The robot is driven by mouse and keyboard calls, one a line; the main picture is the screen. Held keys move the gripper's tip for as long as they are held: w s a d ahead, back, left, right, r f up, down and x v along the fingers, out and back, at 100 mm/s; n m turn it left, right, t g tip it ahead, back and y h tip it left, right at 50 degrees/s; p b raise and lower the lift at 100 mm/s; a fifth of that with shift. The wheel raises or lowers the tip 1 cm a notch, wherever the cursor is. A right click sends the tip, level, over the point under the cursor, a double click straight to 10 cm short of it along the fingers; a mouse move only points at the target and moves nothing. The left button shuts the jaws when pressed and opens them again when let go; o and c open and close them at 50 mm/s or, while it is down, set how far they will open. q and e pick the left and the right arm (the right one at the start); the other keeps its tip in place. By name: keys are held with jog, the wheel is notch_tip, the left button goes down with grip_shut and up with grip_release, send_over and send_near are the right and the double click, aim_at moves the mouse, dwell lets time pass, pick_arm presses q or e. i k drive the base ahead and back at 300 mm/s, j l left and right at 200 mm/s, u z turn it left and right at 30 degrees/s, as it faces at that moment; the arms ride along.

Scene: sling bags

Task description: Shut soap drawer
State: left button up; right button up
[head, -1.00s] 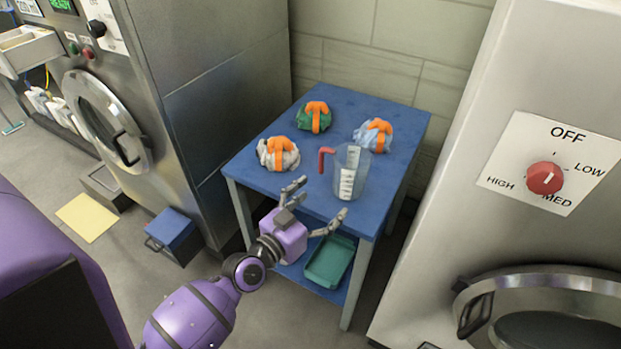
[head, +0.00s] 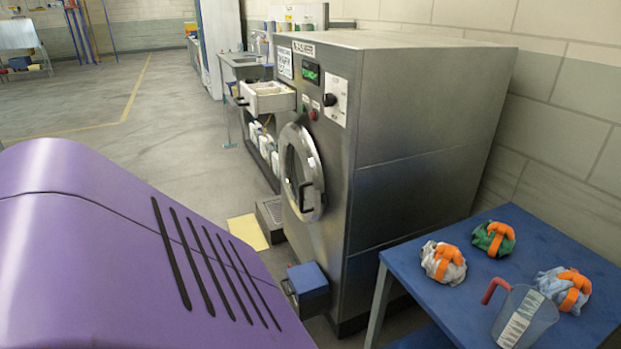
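The soap drawer (head: 268,97) is a white, open-topped tray. It sticks out from the upper front of the grey washing machine (head: 415,150), to the left of the green display and the black knob. The inside of the drawer shows only in part. The round door (head: 301,172) below it looks closed. Neither of my grippers shows in the head view now.
A blue table (head: 440,288) at the lower right carries several cloth bundles with orange straps and a measuring jug (head: 524,316). A blue box (head: 308,285) stands low by the machine. A yellow mat (head: 247,232) lies on the floor. Open floor lies at the left.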

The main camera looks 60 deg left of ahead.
aim_at(265, 98)
jog(key=u, duration=2.25)
